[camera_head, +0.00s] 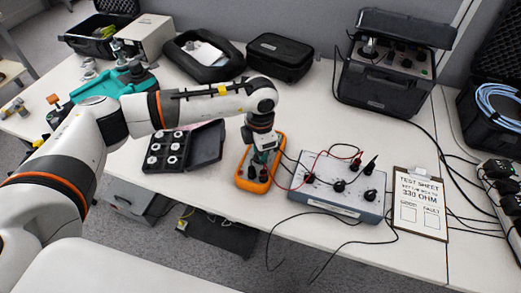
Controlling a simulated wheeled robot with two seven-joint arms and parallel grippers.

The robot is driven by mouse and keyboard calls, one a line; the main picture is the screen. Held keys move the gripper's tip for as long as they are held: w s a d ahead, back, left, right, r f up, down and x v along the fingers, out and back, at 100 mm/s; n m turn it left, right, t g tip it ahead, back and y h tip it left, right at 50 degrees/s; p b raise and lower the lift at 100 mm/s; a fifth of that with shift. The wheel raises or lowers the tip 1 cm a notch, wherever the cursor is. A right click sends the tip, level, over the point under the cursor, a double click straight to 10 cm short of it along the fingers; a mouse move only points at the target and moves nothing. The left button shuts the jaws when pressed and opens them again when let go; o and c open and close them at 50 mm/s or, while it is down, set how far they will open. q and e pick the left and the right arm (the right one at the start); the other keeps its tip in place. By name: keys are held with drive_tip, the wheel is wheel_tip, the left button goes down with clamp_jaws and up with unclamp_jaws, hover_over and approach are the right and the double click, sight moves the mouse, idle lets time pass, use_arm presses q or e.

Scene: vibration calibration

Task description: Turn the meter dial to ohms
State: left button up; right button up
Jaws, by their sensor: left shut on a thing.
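An orange multimeter (249,184) lies on the white table near the middle of the view, with red and black leads at its right side. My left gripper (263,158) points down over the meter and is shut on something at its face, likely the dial. The gripper hides the dial, so its setting cannot be read. A grey resistance box (338,207) with several black knobs stands to the right of the meter, with leads on its top. A clipboard test sheet (419,205) reading 330 OHM lies right of the box. My right gripper is not in view.
An open black case (205,146) with several round parts lies left of the meter. A black calibrator case (385,75) and a closed black case (280,57) stand behind. Black cables loop over the front edge. Blue cable (497,104) lies at far right.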

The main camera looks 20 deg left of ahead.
use_arm(q)
drive_tip(key=o, duration=1)
drive_tip(key=shift+r, duration=0.1)
wheel_tip(320, 180, up, 12)
drive_tip(key=shift+f+b, duration=0.1)
drive_tip(key=shift+b, duration=0.45)
drive_tip(key=shift+c, duration=0.2)
